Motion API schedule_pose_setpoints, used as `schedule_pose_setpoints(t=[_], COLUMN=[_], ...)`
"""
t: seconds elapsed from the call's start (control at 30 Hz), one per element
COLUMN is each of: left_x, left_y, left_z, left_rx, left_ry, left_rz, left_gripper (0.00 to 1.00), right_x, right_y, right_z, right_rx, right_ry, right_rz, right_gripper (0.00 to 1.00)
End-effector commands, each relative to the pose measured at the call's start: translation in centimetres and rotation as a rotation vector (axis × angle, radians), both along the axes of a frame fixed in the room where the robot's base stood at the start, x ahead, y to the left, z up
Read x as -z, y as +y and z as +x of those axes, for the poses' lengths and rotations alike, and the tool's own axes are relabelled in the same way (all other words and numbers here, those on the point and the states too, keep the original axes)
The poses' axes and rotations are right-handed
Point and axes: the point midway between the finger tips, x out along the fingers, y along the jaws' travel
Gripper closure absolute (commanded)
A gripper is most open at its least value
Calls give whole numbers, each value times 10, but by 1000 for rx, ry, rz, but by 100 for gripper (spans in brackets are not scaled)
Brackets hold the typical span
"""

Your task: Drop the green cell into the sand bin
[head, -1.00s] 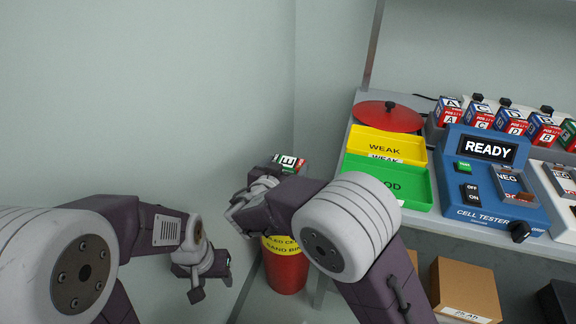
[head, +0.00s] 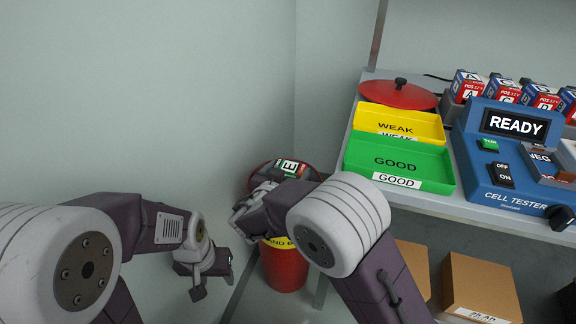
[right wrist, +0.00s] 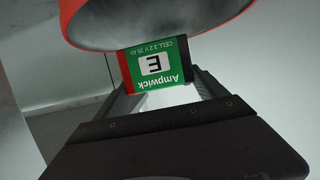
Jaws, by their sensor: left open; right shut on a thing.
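The green cell (head: 291,168), marked E with a black end and a red end, is held in my right gripper (head: 264,188). In the right wrist view the cell (right wrist: 160,66) sits between the fingertips, in front of the bin's mouth and rim. The red sand bin (head: 287,271) stands on the floor, with a yellow label partly hidden by my right arm. Its rim shows around the cell in the head view and at the top of the right wrist view (right wrist: 210,24). The cell's height over the rim is unclear. My left gripper (head: 216,284) is open and empty, left of the bin.
A bench at the right holds a green GOOD tray (head: 440,172), a yellow WEAK tray (head: 430,124), a red lid (head: 385,94), a blue cell tester (head: 475,172) and several cells. Cardboard boxes (head: 480,285) sit below. A wall stands behind the bin.

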Motion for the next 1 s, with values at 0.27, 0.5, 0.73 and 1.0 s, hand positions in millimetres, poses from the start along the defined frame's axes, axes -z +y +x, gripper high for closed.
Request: schedule_pose_setpoints(t=[0.27,0.5,0.73,1.0], left_x=[0,0,0,-2], left_y=[0,0,0,0], left_z=[0,0,0,0], left_rx=[0,0,0,0], left_ry=[0,0,0,0], left_rz=[0,0,0,0], left_gripper=[48,48,48,48], right_x=[30,36,35,33], right_y=[0,0,0,3], right_z=[0,0,0,-7], right_rx=[0,0,0,-2], right_ry=[-3,-4,-3,1], right_rz=[-2,0,0,0], right_gripper=[91,91,0,0])
